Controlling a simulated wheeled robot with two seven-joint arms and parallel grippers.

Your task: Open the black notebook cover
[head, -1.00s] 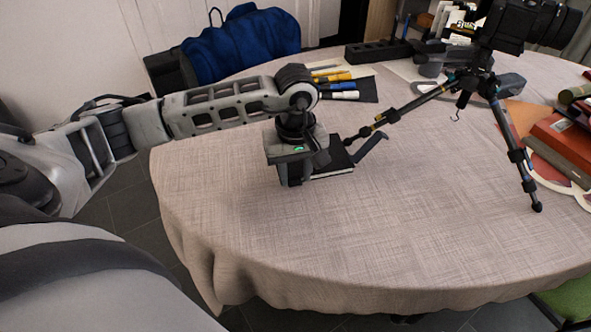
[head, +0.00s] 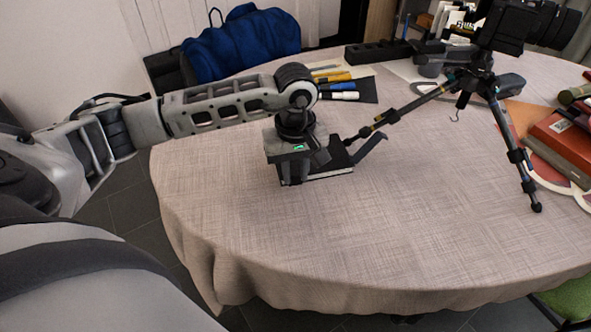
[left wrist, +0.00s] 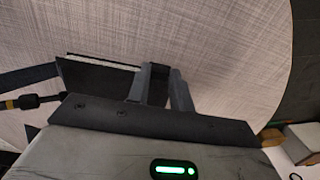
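The black notebook (head: 338,158) lies on the table, its left part hidden by my left gripper (head: 293,180) in the head view. Its pale page edge shows along the front, and the cover looks flat. In the left wrist view the notebook (left wrist: 100,78) is left of my left gripper's fingers (left wrist: 164,72), which sit close together at its near right edge. I cannot tell whether they touch the cover. My right gripper is not in view.
A tripod (head: 485,85) with a camera (head: 515,25) stands at right, one leg reaching close to the notebook. A dark bent strip (head: 371,150) lies beside the notebook. Markers (head: 338,87) lie behind; books (head: 565,143) are at right. The cloth (head: 380,240) in front is clear.

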